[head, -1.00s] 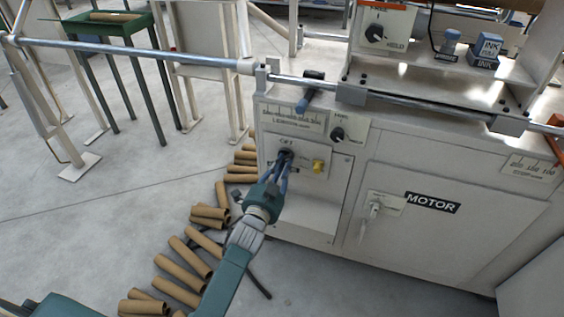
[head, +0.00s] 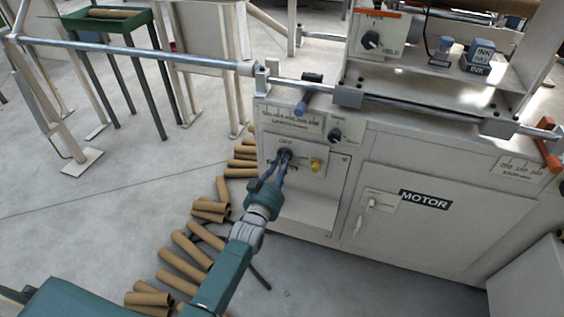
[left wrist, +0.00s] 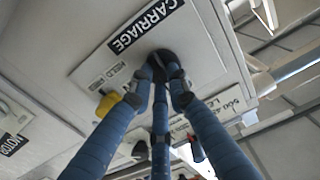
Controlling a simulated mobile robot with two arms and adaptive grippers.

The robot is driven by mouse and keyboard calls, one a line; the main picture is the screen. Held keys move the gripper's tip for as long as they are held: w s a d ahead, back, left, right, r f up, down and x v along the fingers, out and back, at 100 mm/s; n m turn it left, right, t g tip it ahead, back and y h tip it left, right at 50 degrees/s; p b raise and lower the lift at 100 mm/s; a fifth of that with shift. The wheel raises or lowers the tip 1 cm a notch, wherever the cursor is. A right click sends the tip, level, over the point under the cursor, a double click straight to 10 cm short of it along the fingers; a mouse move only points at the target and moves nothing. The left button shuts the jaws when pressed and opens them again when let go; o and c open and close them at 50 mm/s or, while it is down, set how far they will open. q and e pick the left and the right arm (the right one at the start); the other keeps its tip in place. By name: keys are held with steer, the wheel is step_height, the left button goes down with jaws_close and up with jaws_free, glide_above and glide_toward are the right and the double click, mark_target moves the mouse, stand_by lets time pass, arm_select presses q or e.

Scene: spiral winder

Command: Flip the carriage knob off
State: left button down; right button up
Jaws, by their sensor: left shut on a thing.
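The carriage knob (head: 284,154) is a dark round knob on a light panel at the machine's left front. My left gripper (head: 283,165) is at it, with its blue fingers closed around the knob. In the left wrist view the dark knob (left wrist: 163,58) sits under the CARRIAGE label, and my left gripper (left wrist: 160,75) has its fingertips on it. The fingers cover much of the knob, so I cannot tell which way it points. My right gripper is not in view.
A yellow knob (head: 317,165) sits just right of the carriage knob. A black knob (head: 335,135) is above it, and the MOTOR switch (head: 371,203) is further right. Several cardboard tubes (head: 186,262) lie on the floor beside my left arm.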

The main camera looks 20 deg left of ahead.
arm_select(q)
steer(key=shift+f+n, duration=0.1)
steer(key=shift+n, duration=0.4)
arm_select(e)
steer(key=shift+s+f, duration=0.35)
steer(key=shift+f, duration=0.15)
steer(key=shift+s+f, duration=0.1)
arm_select(q)
steer(key=c, duration=1.7)
jaws_free()
steer(key=shift+o, duration=0.2)
steer(key=s, duration=1.2)
steer(key=shift+a, duration=0.25)
